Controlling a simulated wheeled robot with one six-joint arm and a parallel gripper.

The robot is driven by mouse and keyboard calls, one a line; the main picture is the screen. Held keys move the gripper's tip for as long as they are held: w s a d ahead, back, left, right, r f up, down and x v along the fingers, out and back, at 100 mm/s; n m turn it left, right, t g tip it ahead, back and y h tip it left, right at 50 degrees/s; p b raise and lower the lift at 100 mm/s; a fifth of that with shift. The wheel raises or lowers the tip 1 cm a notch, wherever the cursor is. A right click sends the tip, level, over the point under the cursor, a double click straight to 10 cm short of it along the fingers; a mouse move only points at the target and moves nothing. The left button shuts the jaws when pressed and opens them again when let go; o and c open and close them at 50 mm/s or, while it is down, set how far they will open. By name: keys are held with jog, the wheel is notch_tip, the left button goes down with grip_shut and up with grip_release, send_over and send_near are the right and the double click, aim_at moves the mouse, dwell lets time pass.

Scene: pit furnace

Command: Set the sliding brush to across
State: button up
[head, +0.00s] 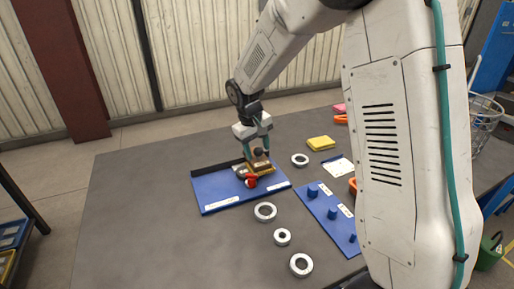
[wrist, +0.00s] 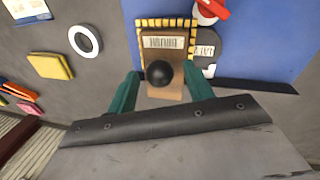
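The sliding brush, a brown wooden block with a round black knob (wrist: 160,73), sits on a blue board (head: 215,190). Its brown body (wrist: 163,42) also carries a white label in the wrist view, and a yellow-and-black striped border shows around its far part. My gripper (head: 258,154) is over the block in the head view. In the wrist view its two teal fingers stand apart on either side of the knob, with gaps visible, so it is open. The fingers partly hide the block in the head view.
A red part (head: 251,182) and a grey round part sit beside the block on the board. A second blue board (head: 322,205) with pegs, several pale rings (head: 265,211) and a yellow block (head: 320,143) lie to the right. The table's left is clear.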

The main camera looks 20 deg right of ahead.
notch_tip(320, 180, up, 8)
jog(key=a, duration=0.1)
jog(key=shift+s+a+f, duration=0.15)
jog(key=shift+a+f, duration=0.05)
dwell(0.5)
jog(key=s+r, duration=0.2)
jog(key=s, duration=0.9)
jog(key=s+r+m+y, duration=0.1)
jog(key=s+r, duration=0.2)
jog(key=s, duration=0.9)
jog(key=s+r+m+t+y, duration=0.1)
jog(key=s+r, duration=0.1)
jog(key=s, duration=0.9)
jog(key=shift+s+r, duration=0.35)
